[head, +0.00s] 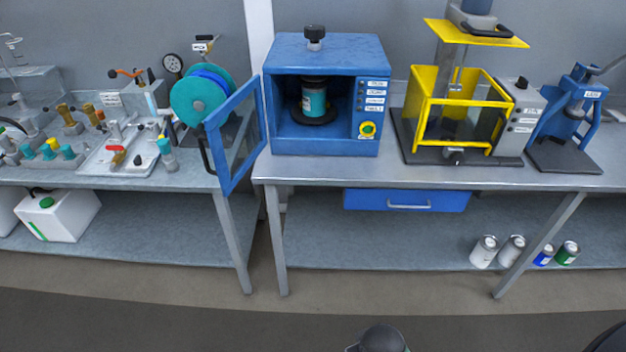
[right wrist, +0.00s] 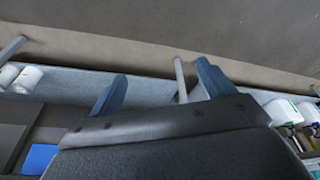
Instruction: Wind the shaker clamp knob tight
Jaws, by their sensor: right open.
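The shaker is a blue cabinet (head: 326,52) on the bench, with its framed door (head: 236,135) swung open to the left. A black clamp knob (head: 314,33) stands upright on its top on a short stem. Inside, a teal-labelled can (head: 314,100) stands on a dark round plate, with a dark clamp piece at its top. I cannot tell how tightly the clamp sits on it. My right gripper (right wrist: 160,86) shows in the right wrist view, its two blue fingers apart and empty, away from the knob. My left gripper is not in view.
A yellow-framed machine (head: 460,110) and a blue press (head: 566,120) stand right of the shaker. A teal reel (head: 196,101) stands close behind the open door. Valves and fittings crowd the left bench. Several cans sit on the lower shelf. The floor in front is clear.

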